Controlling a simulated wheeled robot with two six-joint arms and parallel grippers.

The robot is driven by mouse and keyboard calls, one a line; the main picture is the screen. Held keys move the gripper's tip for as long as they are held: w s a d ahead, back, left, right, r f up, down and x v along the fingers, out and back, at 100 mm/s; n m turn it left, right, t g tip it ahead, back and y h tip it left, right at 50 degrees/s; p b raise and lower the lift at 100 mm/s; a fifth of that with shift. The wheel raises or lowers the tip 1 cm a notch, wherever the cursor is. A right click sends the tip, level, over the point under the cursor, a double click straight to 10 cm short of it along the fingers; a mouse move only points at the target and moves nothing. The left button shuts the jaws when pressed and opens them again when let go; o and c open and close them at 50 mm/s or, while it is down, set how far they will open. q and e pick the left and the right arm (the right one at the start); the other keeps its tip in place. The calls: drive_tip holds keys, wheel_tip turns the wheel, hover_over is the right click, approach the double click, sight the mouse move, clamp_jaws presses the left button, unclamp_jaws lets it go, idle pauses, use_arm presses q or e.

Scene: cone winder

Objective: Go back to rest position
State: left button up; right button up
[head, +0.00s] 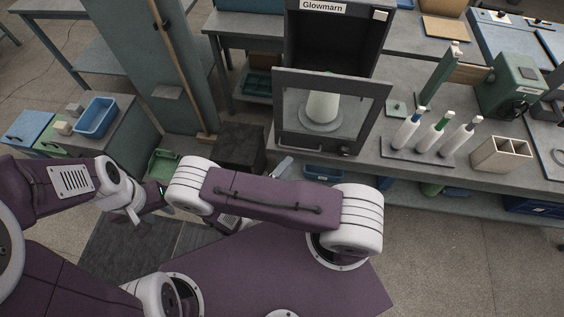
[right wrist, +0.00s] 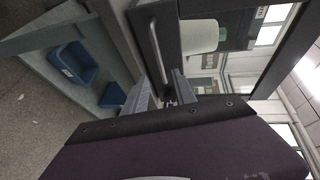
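My right arm reaches across the middle of the head view, and part of its gripper (head: 282,166) shows behind the forearm, just below the windowed door of the Glowmarn box. In the right wrist view the gripper's two fingers (right wrist: 162,84) stand apart with no object seen held between them. The door's bar handle (right wrist: 154,48) is beyond the fingertips; it also shows in the head view (head: 312,148). My left gripper (head: 140,216) hangs at the left, clear of the benches; its fingers are too small and partly hidden to judge.
A white cone (head: 323,108) stands behind the door's window (head: 375,105). Three bobbins stand on a rack (head: 415,156) right of it, beside a beige divided box (head: 500,153). A blue bin (head: 96,118) sits on the left bench. Open floor (head: 450,250) lies at lower right.

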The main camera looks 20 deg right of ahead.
drive_tip(key=w+d+r+m+g, duration=0.3)
drive_tip(key=d+r+m+g, duration=0.3)
drive_tip(key=r+m, duration=0.25)
drive_tip(key=s+d+r+m+g+y, duration=0.35)
drive_tip(key=s+r+m+g, duration=0.2)
drive_tip(key=m, duration=0.35)
drive_tip(key=s+a+m+y, duration=0.3)
drive_tip(key=s+m+y, duration=0.3)
drive_tip(key=m, duration=0.7)
drive_tip(key=w+a+m+t+y, duration=0.3)
drive_tip(key=a+m, duration=0.4)
drive_tip(key=m, duration=0.6)
drive_tip(key=shift+w+a+f+t+y, duration=0.3)
drive_tip(key=shift+t+y, duration=0.15)
drive_tip(key=shift+t, duration=0.1)
